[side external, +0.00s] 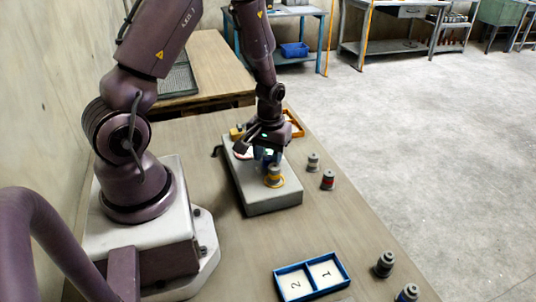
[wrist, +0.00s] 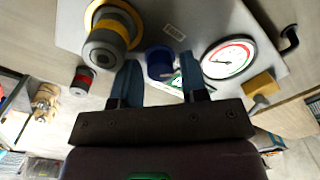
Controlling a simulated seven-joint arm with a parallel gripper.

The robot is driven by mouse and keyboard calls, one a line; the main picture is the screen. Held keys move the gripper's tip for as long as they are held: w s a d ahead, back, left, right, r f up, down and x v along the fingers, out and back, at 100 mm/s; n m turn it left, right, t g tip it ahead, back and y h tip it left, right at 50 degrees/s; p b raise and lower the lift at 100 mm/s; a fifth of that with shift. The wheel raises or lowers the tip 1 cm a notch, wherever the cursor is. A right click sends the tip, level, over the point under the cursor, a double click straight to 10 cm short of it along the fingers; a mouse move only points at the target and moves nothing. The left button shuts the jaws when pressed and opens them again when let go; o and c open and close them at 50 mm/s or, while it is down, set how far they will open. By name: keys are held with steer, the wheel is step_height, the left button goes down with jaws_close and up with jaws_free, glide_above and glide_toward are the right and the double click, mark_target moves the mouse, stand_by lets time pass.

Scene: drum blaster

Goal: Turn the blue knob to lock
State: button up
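The blue knob (wrist: 160,62) sits on the grey box, between the yellow-ringed knob and the round gauge in the wrist view. My gripper (wrist: 160,62) points down at the box, with one finger on each side of the blue knob. Small gaps seem to show between the fingers and the knob, so the gripper looks open. In the side view my gripper (side external: 267,154) is low over the box (side external: 273,202), and it mostly hides the blue knob there.
A grey knob with a yellow ring (side external: 274,175) stands close beside my gripper. The gauge (wrist: 228,59) and a yellow-handled part (wrist: 261,86) are on the other side. Loose grey cylinders (side external: 328,180) and a blue two-part tray (side external: 312,276) lie on the table.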

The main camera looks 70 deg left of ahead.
steer(key=shift+o, duration=0.7)
step_height(320, 180, up, 13)
steer(key=shift+w+d, duration=0.15)
steer(key=n+h, duration=0.5)
steer(key=n, duration=0.2)
glide_toward(267, 156)
steer(key=x, duration=0.9)
steer(key=shift+w+f, duration=0.1)
steer(key=shift+f, duration=0.05)
